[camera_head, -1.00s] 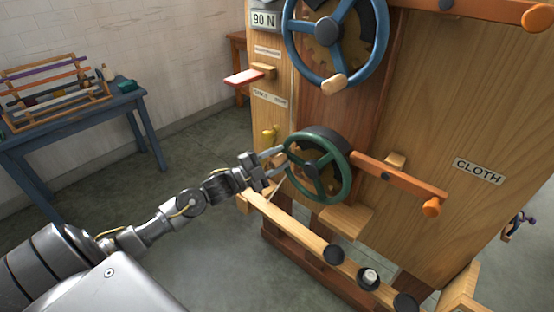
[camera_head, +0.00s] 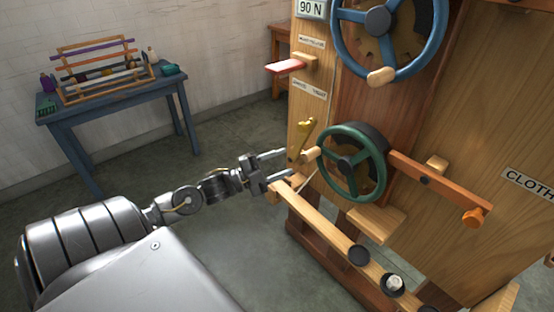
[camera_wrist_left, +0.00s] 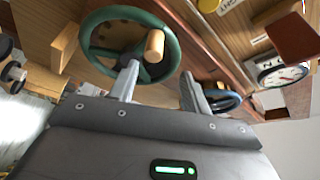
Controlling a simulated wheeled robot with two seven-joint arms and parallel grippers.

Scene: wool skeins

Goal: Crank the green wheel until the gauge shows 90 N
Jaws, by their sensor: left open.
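The green wheel (camera_head: 352,163) is mounted upright on the wooden machine. Its wooden crank knob (camera_head: 311,155) sticks out at the left of the rim. My left gripper (camera_head: 287,164) is open and empty, a little left of the knob and apart from it. In the left wrist view the green wheel (camera_wrist_left: 94,42) and the knob (camera_wrist_left: 155,46) show beyond the spread fingers (camera_wrist_left: 160,84). A plate reading "90 N" (camera_head: 311,8) is at the machine's top left. A round dial with a red needle (camera_wrist_left: 283,74) shows in the left wrist view; its exact reading is too small to tell.
A blue wheel (camera_head: 345,40) with a wooden knob sits above the green one. A brass lever (camera_head: 306,126), a red-tipped paddle (camera_head: 284,67) and an orange bar (camera_head: 440,185) stick out nearby. A blue table (camera_head: 110,105) stands at the far left. The floor between is clear.

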